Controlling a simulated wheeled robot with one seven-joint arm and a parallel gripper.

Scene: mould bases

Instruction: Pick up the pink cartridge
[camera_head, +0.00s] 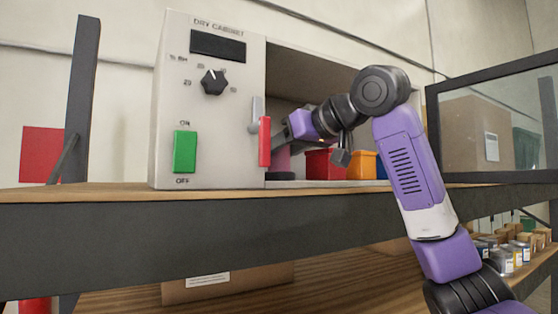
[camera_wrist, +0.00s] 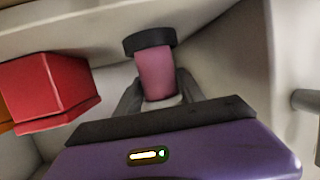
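The pink cartridge (camera_wrist: 156,72) is a rounded pink body with a wide dark disc at one end and a pale part at the other. In the head view, a little of the pink cartridge (camera_head: 283,160) shows inside the dry cabinet, partly hidden by the red door handle and my arm. My gripper (camera_wrist: 158,80) has one dark finger on each side of the cartridge in the wrist view. The fingers lie very close to its sides; whether they press on it cannot be told. In the head view the fingertips are mostly hidden.
The dry cabinet (camera_head: 205,130) stands on a wooden shelf, with its control panel left of the opening. A red bin (camera_head: 322,165) and an orange bin (camera_head: 361,165) stand inside; the red bin (camera_wrist: 45,88) is left of my gripper in the wrist view. Cabinet walls are close by.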

